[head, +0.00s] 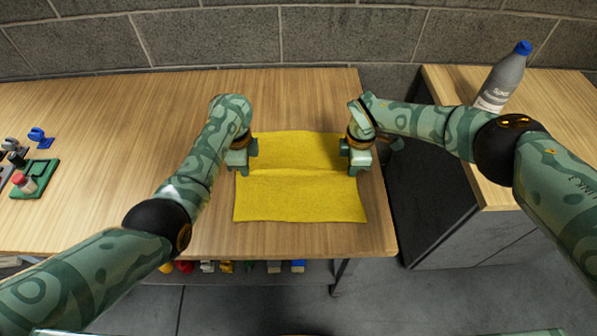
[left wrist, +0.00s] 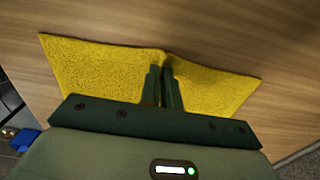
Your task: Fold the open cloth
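The yellow cloth (head: 300,197) lies spread on the wooden table, with a low crease running across it between my two grippers. My left gripper (head: 242,168) is at the cloth's left edge. In the left wrist view its fingers (left wrist: 164,85) are close together, with a thin strip of yellow between them, and the cloth (left wrist: 100,70) is bunched into a small ridge at their tips. My right gripper (head: 356,168) is at the cloth's right edge, at the other end of the crease; its fingertips are hidden, so its grip is unclear.
A green board with small parts (head: 35,178) and a blue part (head: 40,136) are at the table's left. A grey bottle with a blue cap (head: 502,78) stands on a separate cabinet at right, across a gap.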

